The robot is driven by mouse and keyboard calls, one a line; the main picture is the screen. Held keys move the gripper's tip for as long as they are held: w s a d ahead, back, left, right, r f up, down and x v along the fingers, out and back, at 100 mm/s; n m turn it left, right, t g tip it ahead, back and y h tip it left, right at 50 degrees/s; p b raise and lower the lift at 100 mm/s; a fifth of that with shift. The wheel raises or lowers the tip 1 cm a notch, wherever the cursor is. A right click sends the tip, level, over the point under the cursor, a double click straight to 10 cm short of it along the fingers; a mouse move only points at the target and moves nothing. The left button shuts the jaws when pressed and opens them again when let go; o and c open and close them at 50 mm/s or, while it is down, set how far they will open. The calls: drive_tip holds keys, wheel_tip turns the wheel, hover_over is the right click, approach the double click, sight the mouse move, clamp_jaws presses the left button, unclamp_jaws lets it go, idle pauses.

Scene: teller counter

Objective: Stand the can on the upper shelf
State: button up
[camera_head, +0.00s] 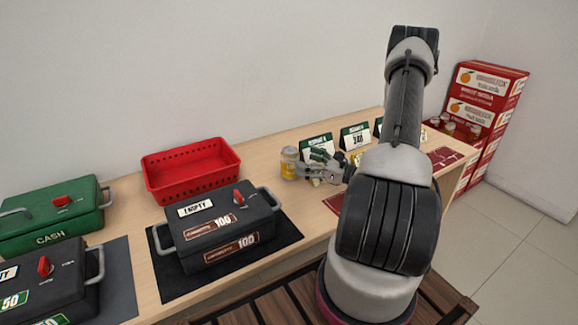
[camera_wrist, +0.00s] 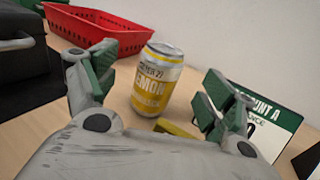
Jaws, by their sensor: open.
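A yellow and silver lemon can (camera_head: 289,162) stands upright on the wooden counter, left of my gripper (camera_head: 325,168). In the wrist view the can (camera_wrist: 157,80) stands just beyond and between the two fingers of my gripper (camera_wrist: 150,95). The fingers are spread open with nothing held. Part of a yellow thing (camera_wrist: 176,130) shows low between the fingers; I cannot tell what it is. I see no upper shelf that I can identify; my arm hides part of the counter's right side.
A red basket (camera_head: 190,170) stands behind a black box marked empty (camera_head: 215,230). A green cash box (camera_head: 50,218) is at the far left. Account signs (camera_head: 355,137) stand right of the can. Red cartons (camera_head: 485,100) are stacked at the far right.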

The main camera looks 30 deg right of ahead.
sight(298, 157)
drive_tip(key=x, duration=0.5)
drive_tip(key=shift+w+f, duration=0.1)
drive_tip(key=shift+w, duration=0.3)
drive_tip(key=shift+c, duration=0.2)
drive_tip(key=c, duration=1.4)
drive_tip(key=shift+c, duration=0.2)
